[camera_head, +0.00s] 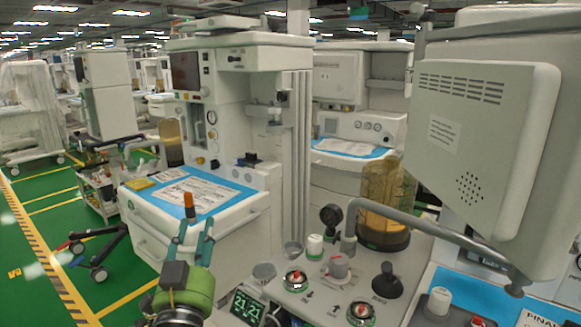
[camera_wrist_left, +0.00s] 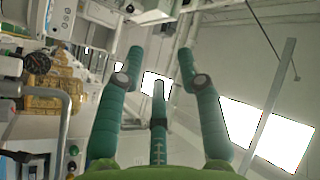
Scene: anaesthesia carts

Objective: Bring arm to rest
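My left gripper (camera_head: 191,236) is in the lower left of the head view, with its green body low and its teal fingers pointing up. It is in front of the white anaesthesia cart. In the left wrist view the fingers of my left gripper (camera_wrist_left: 160,75) are spread apart, with nothing held between them. A small orange-tipped piece (camera_head: 188,200) shows just above the fingers in the head view; I cannot tell whether it belongs to the gripper or lies behind it. My right gripper is in neither view.
The white cart (camera_head: 235,218) with a blue-matted top stands close behind the left gripper. A near console with knobs (camera_head: 338,266) and a grey tube arm (camera_head: 430,222) fills the lower right. A large white panel (camera_head: 485,140) hangs at right. Green floor (camera_head: 45,205) is open at left.

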